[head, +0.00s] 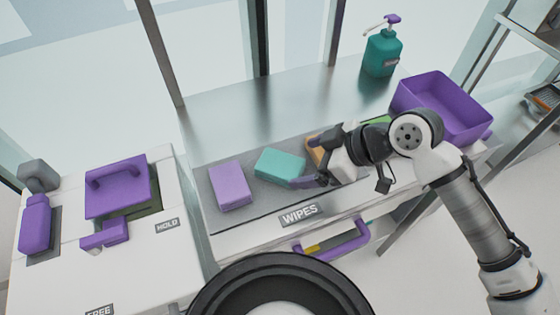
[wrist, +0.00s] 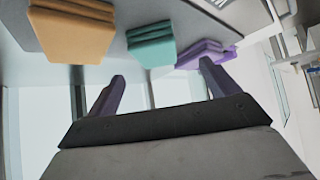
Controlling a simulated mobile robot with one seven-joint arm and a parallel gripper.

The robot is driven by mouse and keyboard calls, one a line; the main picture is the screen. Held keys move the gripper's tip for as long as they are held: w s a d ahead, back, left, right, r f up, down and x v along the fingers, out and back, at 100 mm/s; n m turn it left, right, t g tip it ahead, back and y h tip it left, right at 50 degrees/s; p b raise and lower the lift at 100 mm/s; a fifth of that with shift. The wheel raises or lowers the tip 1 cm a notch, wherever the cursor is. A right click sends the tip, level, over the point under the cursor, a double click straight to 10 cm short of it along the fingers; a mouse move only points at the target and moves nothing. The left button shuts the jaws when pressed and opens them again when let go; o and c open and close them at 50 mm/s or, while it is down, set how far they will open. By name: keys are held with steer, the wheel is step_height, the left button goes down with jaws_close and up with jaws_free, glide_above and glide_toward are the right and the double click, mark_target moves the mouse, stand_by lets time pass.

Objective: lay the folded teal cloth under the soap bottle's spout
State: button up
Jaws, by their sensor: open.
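The folded teal cloth (head: 279,165) lies on the grey mat marked WIPES, between a purple cloth and an orange cloth. It also shows in the wrist view (wrist: 151,45). The teal soap bottle (head: 382,54) with a purple pump and a pale spout (head: 373,25) stands at the back right of the metal table. My gripper (head: 302,180) is open and empty, at the right front of the teal cloth. In the wrist view, its two purple fingers (wrist: 163,85) are spread apart with the teal cloth beyond, between them. I cannot tell whether a finger touches the cloth.
A purple folded cloth (head: 230,186) lies left of the teal one; an orange cloth (head: 315,150) is partly hidden by my gripper. A purple bin (head: 444,105) stands at the right. A purple drawer handle (head: 335,241) juts out in front. The metal table behind the mat (head: 262,107) is clear.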

mark_target(280, 163)
steer(key=x, duration=0.3)
steer(key=shift+w+a+f, duration=0.1)
steer(key=shift+a+f, duration=0.05)
steer(key=shift+w+a+f+p, duration=0.25)
steer(key=shift+a+p, duration=0.15)
steer(key=shift+p, duration=0.15)
steer(key=x, duration=0.1)
steer(key=p+x, duration=0.1)
steer(key=x, duration=0.1)
steer(key=shift+w+a+r, duration=0.1)
steer(key=shift+w+a, duration=0.15)
steer(key=shift+w, duration=0.05)
steer(key=shift+w+a+f, duration=0.15)
steer(key=shift+a+f, duration=0.1)
steer(key=shift+f, duration=0.15)
steer(key=c, duration=1.2)
steer(key=shift+o, duration=0.2)
steer(key=shift+r, duration=0.1)
